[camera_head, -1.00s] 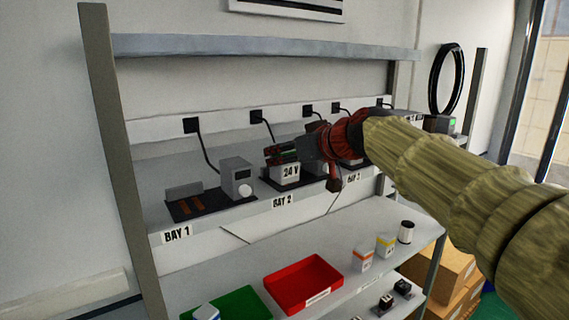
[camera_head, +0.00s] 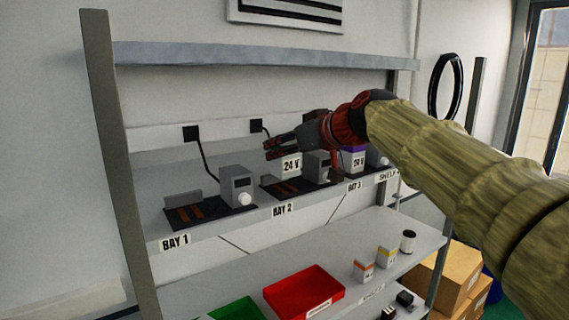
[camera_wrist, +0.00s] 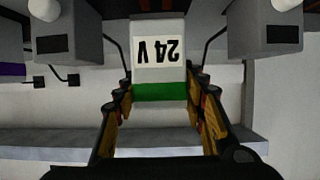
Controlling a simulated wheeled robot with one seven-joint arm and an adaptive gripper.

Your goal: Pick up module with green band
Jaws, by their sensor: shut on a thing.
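The module with the green band (camera_wrist: 160,92) is a white block marked 24 V, upside down in the wrist view, between my two fingers. My gripper (camera_wrist: 160,112) is shut on it. In the head view the module (camera_head: 291,166) hangs below my gripper (camera_head: 277,149), above the dark Bay 2 pad (camera_head: 270,189), whose orange strips show. The green band is hidden by my fingers in the head view.
Grey units stand at Bay 1 (camera_head: 236,184) and Bay 2 (camera_head: 318,166), close to the module. A purple-topped module (camera_head: 352,161) sits at Bay 3. An upper shelf (camera_head: 260,54) runs overhead. A red tray (camera_head: 304,290) and small boxes stand on the lower shelf.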

